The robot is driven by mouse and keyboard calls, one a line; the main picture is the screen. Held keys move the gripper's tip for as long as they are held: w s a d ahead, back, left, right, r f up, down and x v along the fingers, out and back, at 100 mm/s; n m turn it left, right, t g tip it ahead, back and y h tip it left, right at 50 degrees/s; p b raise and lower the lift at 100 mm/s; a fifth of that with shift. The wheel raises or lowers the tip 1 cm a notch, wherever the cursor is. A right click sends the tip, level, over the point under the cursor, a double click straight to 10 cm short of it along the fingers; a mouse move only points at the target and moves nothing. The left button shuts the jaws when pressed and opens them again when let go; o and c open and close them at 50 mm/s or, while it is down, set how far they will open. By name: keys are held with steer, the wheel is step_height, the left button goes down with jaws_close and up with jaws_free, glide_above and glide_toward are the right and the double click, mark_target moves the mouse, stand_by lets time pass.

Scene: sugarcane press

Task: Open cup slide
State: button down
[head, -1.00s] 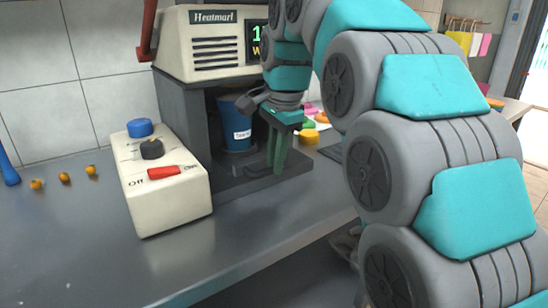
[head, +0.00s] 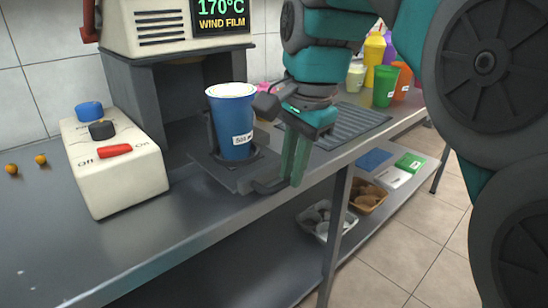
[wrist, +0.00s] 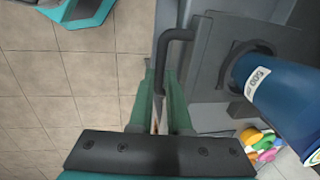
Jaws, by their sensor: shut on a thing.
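The cup slide (head: 222,175) is a dark grey plate pulled out in front of the press, toward the counter's front edge. A blue cup (head: 231,130) with a white label and pale contents stands upright on it, and also shows in the wrist view (wrist: 285,95). The slide's bent handle (head: 268,186) sticks out at its front; in the wrist view the handle (wrist: 178,36) runs down between my fingers. My gripper (head: 290,180) is shut on the handle, its green fingers (wrist: 160,80) either side of the bar.
The press (head: 176,28) stands behind the slide, its display showing 170°C. A cream control box (head: 115,165) with blue, black and red controls is to the left. A ridged mat (head: 345,122) and coloured cups (head: 386,85) are to the right. A lower shelf (head: 225,270) holds trays.

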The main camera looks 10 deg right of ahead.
steer(key=shift+s+d, duration=0.3)
steer(key=shift+s, duration=0.1)
steer(key=c, duration=0.9)
jaws_free()
steer(key=shift+o, duration=0.2)
steer(key=shift+r, duration=0.1)
